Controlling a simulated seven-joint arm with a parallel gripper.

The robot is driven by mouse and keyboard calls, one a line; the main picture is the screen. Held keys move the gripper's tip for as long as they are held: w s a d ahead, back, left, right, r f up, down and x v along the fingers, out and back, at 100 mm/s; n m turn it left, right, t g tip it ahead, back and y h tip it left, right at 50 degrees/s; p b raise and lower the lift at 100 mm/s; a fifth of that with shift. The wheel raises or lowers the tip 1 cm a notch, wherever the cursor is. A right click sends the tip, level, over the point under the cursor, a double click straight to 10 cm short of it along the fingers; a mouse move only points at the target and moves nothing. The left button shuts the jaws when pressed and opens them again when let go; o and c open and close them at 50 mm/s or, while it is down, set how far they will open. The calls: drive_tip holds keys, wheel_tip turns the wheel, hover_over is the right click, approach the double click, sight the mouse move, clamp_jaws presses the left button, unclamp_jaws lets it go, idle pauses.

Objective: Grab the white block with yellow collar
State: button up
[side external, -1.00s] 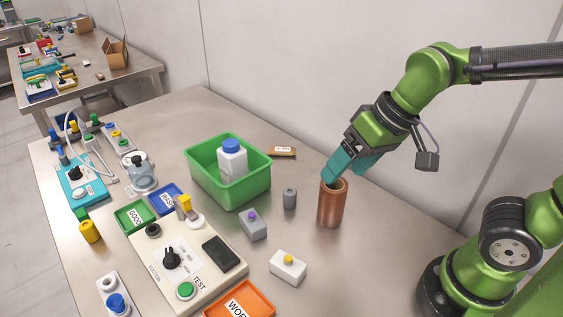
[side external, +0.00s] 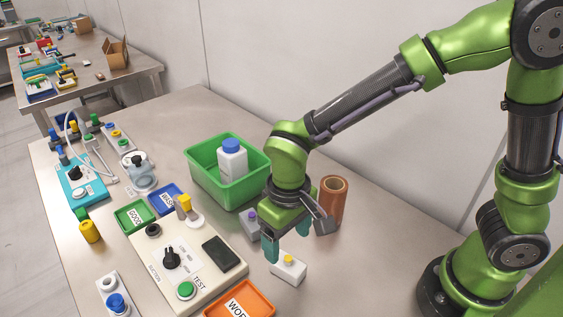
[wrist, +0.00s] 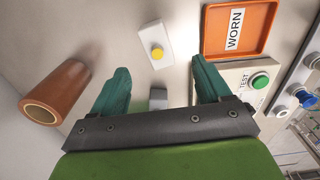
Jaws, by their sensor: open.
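The white block with yellow collar (side external: 288,270) lies on the table in the side external view, just below my gripper (side external: 287,246). In the wrist view the same white block (wrist: 156,46) lies beyond the fingertips, its yellow collar facing the camera. My gripper (wrist: 160,80) is open and empty, its teal fingers apart on either side of the block's line. The fingers look to be above the table, and I cannot tell their exact height. A grey block with a purple collar (side external: 250,225) is partly hidden behind my gripper.
A copper cylinder (side external: 334,203) stands to the right, near my wrist. An orange WORN tray (side external: 243,300) and the test panel (side external: 150,240) lie to the left of the white block. A green bin (side external: 198,180) holds a white bottle with a blue cap (side external: 232,160).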

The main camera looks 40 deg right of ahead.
sight(288, 259)
drive_tip(key=f, duration=0.8)
drive_tip(key=shift+d+f, duration=0.2)
drive_tip(key=shift+f, duration=0.05)
drive_tip(key=shift+r, duration=0.1)
drive_tip(key=c, duration=1.2)
